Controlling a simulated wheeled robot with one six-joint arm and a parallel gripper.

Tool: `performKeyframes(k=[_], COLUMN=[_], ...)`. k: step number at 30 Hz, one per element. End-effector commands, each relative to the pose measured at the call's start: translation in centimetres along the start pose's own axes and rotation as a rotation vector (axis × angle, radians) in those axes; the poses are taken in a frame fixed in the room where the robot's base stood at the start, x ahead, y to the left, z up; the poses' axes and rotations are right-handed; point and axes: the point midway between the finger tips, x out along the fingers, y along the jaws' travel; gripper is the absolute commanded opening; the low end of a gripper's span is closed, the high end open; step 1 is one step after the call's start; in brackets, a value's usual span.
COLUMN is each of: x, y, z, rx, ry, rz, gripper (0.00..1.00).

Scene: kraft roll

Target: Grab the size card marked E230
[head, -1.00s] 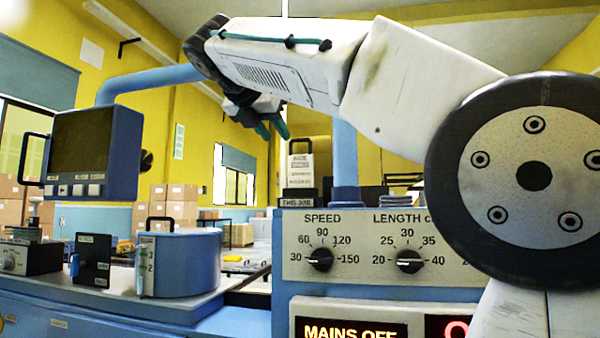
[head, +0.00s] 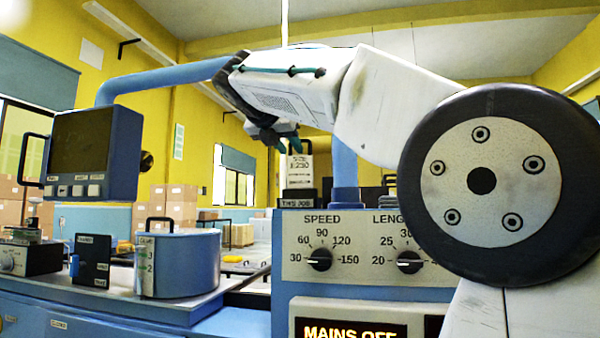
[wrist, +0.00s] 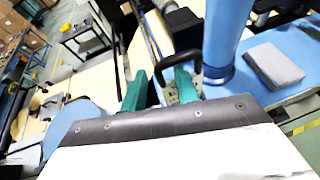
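The size card (head: 300,172) is a white plate with a black loop handle on top. It stands upright in a dark holder labelled THIS JOB (head: 297,199), and its lettering reads SIZE and E230. My gripper (head: 285,141) has teal fingers and hangs at the upper left of the card's handle in the head view. In the wrist view my gripper (wrist: 159,88) has its fingers apart with nothing held between them. The black handle (wrist: 183,56) shows there just beyond the right finger. I cannot tell whether they touch.
A blue post (head: 345,165) rises just right of the card. The control panel with SPEED and LENGTH dials (head: 320,259) stands in front below. A blue pot (head: 180,264) and a hanging screen box (head: 95,153) are at left. A grey block (wrist: 273,66) lies on the blue surface.

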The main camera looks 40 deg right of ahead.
Motion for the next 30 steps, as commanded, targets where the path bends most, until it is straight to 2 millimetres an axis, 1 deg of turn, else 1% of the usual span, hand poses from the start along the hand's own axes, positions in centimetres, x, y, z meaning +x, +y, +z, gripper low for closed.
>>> performKeyframes(k=[1, 3, 19, 23, 30], x=[0.0, 0.0, -0.1, -0.4, -1.3], y=[0.0, 0.0, 0.0, 0.1, 0.2], z=[0.0, 0.0, 0.3, 1.0, 3.1], rx=[0.0, 0.0, 0.001, 0.003, 0.003], ry=[0.0, 0.0, -0.001, -0.001, -0.002], rz=[0.0, 0.0, 0.001, 0.001, 0.001], gripper=[0.15, 0.0, 0.0, 0.0, 0.0])
